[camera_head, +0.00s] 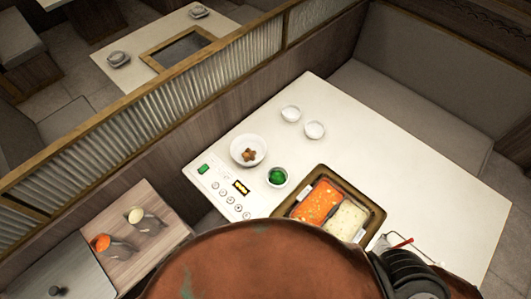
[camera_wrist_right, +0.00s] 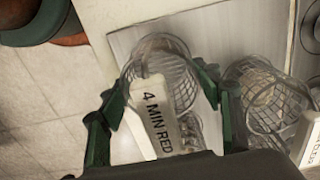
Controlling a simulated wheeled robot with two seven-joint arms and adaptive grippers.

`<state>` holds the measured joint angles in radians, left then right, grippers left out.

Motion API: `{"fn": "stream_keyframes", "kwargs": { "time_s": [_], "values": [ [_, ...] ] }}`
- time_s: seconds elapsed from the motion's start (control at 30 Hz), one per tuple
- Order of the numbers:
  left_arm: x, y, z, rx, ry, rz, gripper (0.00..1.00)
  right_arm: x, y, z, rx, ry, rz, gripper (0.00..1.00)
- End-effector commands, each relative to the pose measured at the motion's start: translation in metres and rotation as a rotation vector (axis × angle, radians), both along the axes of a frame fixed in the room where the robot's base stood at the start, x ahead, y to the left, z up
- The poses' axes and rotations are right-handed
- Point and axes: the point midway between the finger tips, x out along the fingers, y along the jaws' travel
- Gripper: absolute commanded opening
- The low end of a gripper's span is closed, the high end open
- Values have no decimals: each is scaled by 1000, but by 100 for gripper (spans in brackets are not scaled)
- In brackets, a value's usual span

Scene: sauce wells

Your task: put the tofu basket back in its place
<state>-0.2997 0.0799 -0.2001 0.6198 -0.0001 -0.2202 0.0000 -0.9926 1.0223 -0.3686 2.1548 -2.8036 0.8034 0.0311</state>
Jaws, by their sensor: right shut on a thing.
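In the right wrist view, my right gripper (camera_wrist_right: 158,115) has its green fingers either side of a pale handle tag (camera_wrist_right: 156,112) reading "4 MIN RED". It is shut on this handle, which belongs to a wire basket (camera_wrist_right: 170,75). I cannot make out food in that basket. A second wire basket (camera_wrist_right: 268,98) is to its right, with something pale in it and a partly cut-off white tag (camera_wrist_right: 311,145). In the head view, the two-part pot shows red broth (camera_head: 318,202) on the left and pale broth (camera_head: 347,220) on the right. My left gripper is not in view.
A control panel (camera_head: 222,192) lies left of the pot. A side counter (camera_head: 120,250) is at left. The table's right part is mostly clear.

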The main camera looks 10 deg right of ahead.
Motion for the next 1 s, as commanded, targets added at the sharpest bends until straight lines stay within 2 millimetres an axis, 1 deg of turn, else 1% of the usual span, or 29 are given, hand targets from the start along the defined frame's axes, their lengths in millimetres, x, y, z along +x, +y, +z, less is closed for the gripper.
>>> {"fn": "stream_keyframes", "kwargs": {
  "time_s": [0.43, 0.47, 0.73, 0.93, 1.0],
  "values": [
    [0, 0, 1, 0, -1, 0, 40, 0, 0, -5, 0, 0, 0, 30],
    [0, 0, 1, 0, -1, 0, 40, 0, 0, -5, 0, 0, 0, 61],
    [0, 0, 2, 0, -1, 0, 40, 0, 0, -4, 0, 0, 0, 79],
    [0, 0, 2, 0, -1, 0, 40, 0, 0, -4, 0, 0, 0, 79],
    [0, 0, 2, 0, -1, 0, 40, 0, 0, -4, -1, 1, 0, 84]
  ]
}}
